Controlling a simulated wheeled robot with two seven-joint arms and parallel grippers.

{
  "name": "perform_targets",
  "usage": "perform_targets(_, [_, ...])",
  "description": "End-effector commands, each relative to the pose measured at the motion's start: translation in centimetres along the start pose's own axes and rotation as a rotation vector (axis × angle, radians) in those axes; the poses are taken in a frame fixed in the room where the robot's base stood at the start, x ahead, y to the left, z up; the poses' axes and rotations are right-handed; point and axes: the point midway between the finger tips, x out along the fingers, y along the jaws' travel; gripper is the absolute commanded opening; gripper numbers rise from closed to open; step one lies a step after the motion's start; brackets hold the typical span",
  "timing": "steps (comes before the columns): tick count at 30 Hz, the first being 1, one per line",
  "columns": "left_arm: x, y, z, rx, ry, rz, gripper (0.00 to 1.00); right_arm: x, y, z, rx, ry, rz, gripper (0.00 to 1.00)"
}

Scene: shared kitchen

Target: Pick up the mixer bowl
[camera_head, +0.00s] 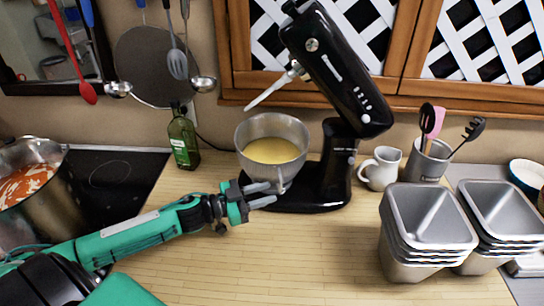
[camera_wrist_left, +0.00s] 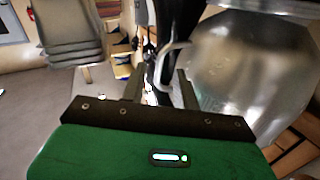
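The mixer bowl (camera_head: 293,164) is silver metal with yellow batter inside. It sits upright on the base of the black stand mixer (camera_head: 338,160), whose head is tilted up. Its handle (camera_head: 283,186) points toward me, near the fingertips. My left gripper (camera_head: 271,194) is just below the front of the bowl, fingers pointing right. In the left wrist view the gripper (camera_wrist_left: 158,82) is open, with the handle (camera_wrist_left: 174,52) near the gap between its fingers and the bowl (camera_wrist_left: 245,75) to the right. I cannot tell whether they touch. My right gripper is not in view.
Stacked metal tins (camera_head: 428,232) stand at right. A white pitcher (camera_head: 380,168) and a utensil crock (camera_head: 427,163) are behind them. A green bottle (camera_head: 183,142) stands left of the bowl; a pot (camera_head: 40,200) sits on the stove. The front counter centre is clear.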

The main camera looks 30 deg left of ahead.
Motion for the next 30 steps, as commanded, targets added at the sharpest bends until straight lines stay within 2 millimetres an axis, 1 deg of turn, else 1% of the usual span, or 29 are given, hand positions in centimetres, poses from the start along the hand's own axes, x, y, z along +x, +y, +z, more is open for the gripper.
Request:
perform_targets(5, [0.8, -0.1, -0.1, 0.001, 0.002, -0.002, 0.31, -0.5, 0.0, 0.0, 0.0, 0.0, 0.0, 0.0])
perform_targets(11, [3.1, -0.1, 0.1, 0.0, 0.003, -0.001, 0.31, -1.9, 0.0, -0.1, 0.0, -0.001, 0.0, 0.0])
perform_targets(16, [4.7, -0.1, 0.4, 0.0, 0.001, -0.001, 0.31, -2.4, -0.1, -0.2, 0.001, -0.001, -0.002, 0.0])
perform_targets(20, [5.3, 0.0, 0.5, 0.0, 0.001, -0.001, 0.31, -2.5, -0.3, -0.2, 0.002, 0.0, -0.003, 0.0])
perform_targets(26, [5.3, 0.0, 0.6, 0.0, 0.0, 0.0, 0.31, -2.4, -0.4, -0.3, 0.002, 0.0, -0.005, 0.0])
perform_targets(27, [5.3, 0.0, 0.6, 0.0, 0.0, 0.0, 0.29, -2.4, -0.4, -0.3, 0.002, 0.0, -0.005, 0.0])
perform_targets(29, [5.3, 0.0, 0.6, 0.001, 0.0, 0.0, 0.17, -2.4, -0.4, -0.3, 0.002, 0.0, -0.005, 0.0])
perform_targets(30, [5.3, 0.0, 0.6, 0.001, 0.0, -0.001, 0.09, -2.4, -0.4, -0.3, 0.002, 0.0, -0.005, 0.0])
